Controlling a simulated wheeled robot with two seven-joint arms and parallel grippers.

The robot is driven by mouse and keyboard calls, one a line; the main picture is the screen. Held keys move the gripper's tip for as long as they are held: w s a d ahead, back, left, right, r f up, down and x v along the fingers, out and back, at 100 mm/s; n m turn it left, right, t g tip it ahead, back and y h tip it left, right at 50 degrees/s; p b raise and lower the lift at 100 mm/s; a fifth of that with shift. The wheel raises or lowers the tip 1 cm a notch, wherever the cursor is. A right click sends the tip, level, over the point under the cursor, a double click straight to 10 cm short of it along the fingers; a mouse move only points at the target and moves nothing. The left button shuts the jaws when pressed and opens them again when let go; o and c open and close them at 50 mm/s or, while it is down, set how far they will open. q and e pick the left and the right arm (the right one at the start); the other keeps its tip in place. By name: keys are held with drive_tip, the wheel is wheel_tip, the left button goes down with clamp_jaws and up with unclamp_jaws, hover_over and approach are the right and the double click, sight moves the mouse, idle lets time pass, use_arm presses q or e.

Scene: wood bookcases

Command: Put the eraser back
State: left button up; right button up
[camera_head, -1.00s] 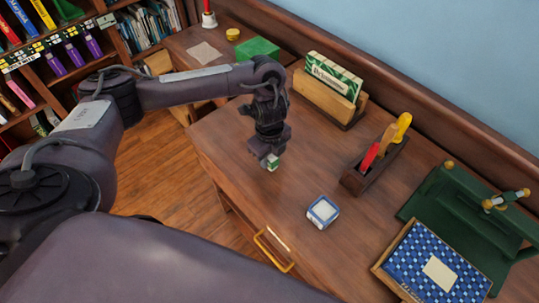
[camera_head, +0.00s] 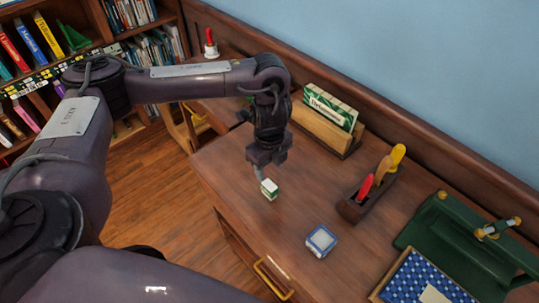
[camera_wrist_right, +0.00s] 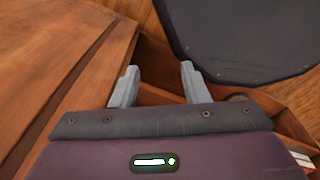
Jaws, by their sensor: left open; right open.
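A small white and green block (camera_head: 269,189), which looks like the eraser, lies on the wooden desk (camera_head: 225,160), left of its middle. My left gripper (camera_head: 264,173) is just above and behind it, pointing down. Its jaws are open and one finger shows close to the block's left side; I cannot tell if it touches. A small blue and white box (camera_head: 321,241) lies on the desk nearer the front. My right gripper (camera_wrist_right: 157,86) is open and empty in the right wrist view, beside a wooden edge.
A wooden holder (camera_head: 318,124) with a green and white box (camera_head: 330,105) stands by the back rail. A dark tool caddy (camera_head: 355,210) with red and yellow handles is to the right. A green stand (camera_head: 440,235) and blue patterned book (camera_head: 420,280) are at far right.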

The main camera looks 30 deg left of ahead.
use_arm(q)
drive_tip(key=shift+r, duration=1.35)
